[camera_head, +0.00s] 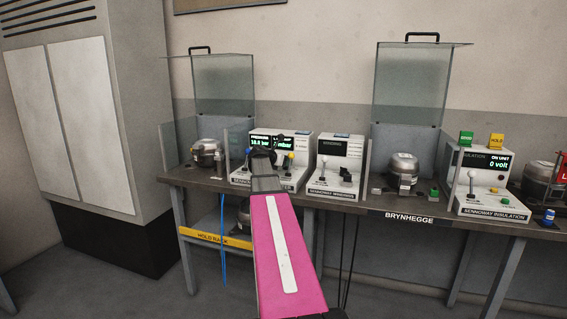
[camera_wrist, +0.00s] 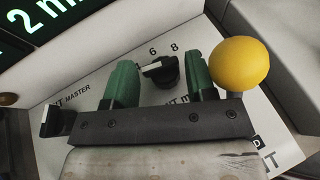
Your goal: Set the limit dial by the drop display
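The limit dial (camera_wrist: 166,71) is a black knob with a white pointer on a white panel, with the numbers 6 and 8 printed beyond it in the wrist view. My gripper (camera_wrist: 160,62) has its two green fingers apart, one on each side of the dial. A gap shows on the right; I cannot tell if the left finger touches the pointer.
A yellow ball knob (camera_wrist: 238,66) stands close beside the right finger. A second white unit (camera_head: 335,175) stands to the right on the bench. Compressors (camera_head: 207,152) sit by raised clear covers (camera_head: 223,85). A grey cabinet (camera_head: 90,110) stands at the left.

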